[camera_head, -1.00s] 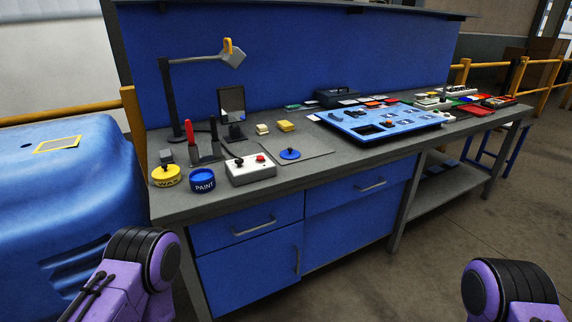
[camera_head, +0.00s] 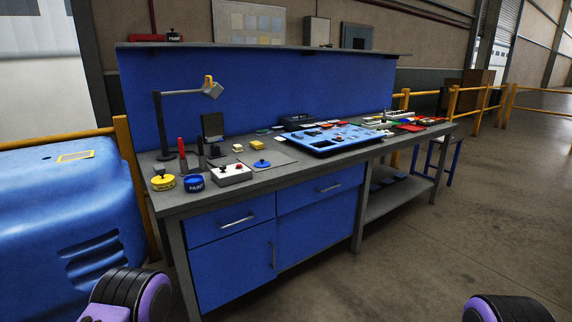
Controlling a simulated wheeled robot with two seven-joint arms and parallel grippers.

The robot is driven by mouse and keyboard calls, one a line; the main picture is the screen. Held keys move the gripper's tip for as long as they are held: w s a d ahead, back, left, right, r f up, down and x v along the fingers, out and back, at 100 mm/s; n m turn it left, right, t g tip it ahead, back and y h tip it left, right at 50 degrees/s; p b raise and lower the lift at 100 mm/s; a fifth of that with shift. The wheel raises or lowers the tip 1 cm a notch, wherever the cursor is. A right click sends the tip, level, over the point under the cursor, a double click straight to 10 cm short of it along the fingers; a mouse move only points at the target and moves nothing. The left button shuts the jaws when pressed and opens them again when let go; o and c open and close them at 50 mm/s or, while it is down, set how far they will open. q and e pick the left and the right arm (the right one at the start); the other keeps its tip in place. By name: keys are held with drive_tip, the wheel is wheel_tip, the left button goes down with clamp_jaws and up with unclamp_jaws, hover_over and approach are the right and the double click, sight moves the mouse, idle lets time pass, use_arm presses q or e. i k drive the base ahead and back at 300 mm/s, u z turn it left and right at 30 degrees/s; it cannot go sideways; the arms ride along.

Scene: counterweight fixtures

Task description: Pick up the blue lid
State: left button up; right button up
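The blue lid (camera_head: 262,163) is a small flat disc with a dark knob. It lies on a grey mat on the workbench, right of a white box with a red button. A blue tin marked PAINT (camera_head: 194,183) stands at the bench's front left, beside a yellow tin (camera_head: 163,182) with a dark knob on top. Only purple and black parts of my two arms show at the bottom left and bottom right corners. Neither gripper is in view.
The white button box (camera_head: 231,174) stands between the blue tin and the lid. A lamp (camera_head: 160,125), a dark upright panel (camera_head: 212,127) and yellow blocks (camera_head: 253,144) are behind. A blue tray of parts (camera_head: 327,148) lies to the right. Drawers front the bench (camera_head: 180,208).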

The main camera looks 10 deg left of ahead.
sight(261, 163)
drive_tip(key=z, duration=0.7)
drive_tip(key=i, duration=1.65)
drive_tip(key=u, duration=0.35)
